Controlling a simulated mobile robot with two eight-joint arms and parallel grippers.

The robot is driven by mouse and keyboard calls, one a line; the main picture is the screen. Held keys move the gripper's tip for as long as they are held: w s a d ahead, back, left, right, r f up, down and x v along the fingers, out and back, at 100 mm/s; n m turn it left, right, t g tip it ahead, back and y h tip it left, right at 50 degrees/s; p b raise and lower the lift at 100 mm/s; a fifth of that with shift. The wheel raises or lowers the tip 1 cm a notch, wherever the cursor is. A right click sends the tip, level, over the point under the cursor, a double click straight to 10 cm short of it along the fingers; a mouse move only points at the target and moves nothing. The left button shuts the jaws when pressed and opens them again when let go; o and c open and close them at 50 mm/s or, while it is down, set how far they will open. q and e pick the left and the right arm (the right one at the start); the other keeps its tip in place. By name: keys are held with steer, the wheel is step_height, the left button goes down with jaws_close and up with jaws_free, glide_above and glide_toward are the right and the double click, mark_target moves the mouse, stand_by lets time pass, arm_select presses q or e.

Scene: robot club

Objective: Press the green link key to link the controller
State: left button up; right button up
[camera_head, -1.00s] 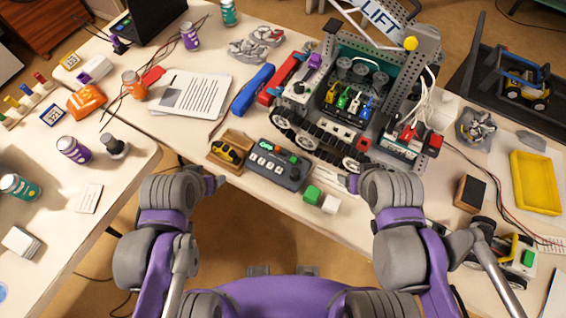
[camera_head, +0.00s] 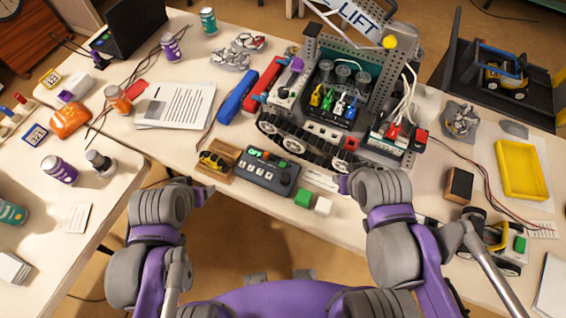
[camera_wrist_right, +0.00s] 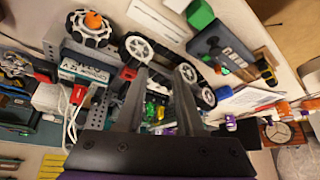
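The controller (camera_head: 268,171) is a dark grey box near the table's front edge. It has a row of white keys, a lit green display, an orange spot and a dark knob. I cannot clearly make out a green link key on it. The controller also shows in the right wrist view (camera_wrist_right: 220,45), above and right of the fingers. My right gripper (camera_head: 341,184) is right of the controller, apart from it. In the right wrist view its fingers (camera_wrist_right: 158,85) are spread with nothing between them. My left gripper (camera_head: 207,191) is left of the controller, off the table's front edge; its opening is unclear.
A green cube (camera_head: 303,197) and a white cube (camera_head: 323,206) lie just right of the controller. A small yellow car in a wooden tray (camera_head: 229,175) stands at its left. The large tracked robot (camera_head: 300,142) stands close behind. A gap separates the left table.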

jaws_close()
stand_by(1.4)
